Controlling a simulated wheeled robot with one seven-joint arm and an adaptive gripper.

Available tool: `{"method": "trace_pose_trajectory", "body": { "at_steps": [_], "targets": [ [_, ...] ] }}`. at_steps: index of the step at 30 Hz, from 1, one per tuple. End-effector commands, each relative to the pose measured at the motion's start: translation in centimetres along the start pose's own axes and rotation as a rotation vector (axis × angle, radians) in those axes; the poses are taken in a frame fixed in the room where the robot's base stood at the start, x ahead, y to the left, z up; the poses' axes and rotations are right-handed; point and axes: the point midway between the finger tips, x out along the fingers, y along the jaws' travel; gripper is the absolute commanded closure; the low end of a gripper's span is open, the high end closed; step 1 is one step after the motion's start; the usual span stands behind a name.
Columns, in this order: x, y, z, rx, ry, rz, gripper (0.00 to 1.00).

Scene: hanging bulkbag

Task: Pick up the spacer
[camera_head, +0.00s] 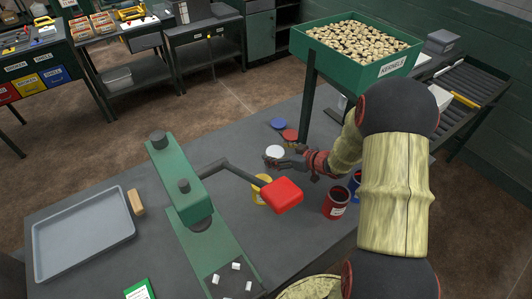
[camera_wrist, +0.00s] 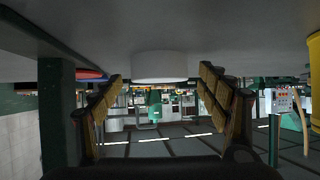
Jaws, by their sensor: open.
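A white round disc (camera_head: 274,152), which looks like the spacer, lies on the grey table. In the wrist view, which shows the scene upside down, the white disc (camera_wrist: 159,66) is between and just beyond the two fingertips, with gaps on both sides. My gripper (camera_head: 286,156) is open and empty, low over the table, with its fingers pointing toward the disc. In the wrist view my gripper's padded fingers (camera_wrist: 161,82) are spread wide and do not visibly touch the disc.
Blue (camera_head: 278,124) and red (camera_head: 290,135) discs lie behind the spacer. A yellow can (camera_head: 261,190), a red can (camera_head: 336,203) and a blue can stand nearby. A green press (camera_head: 180,185) with a red-ended lever (camera_head: 282,195) stands left. A kernel bin (camera_head: 330,62) rises behind.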

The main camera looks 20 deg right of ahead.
Motion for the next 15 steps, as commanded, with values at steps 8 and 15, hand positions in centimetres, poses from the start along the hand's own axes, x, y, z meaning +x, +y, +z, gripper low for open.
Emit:
{"method": "trace_pose_trajectory", "body": {
  "at_steps": [8,15],
  "targets": [
    [-0.13,0.12,0.2,0.0,0.001,0.001,0.24],
    [-0.11,0.11,0.2,0.0,0.001,0.0,0.37]
  ]
}}
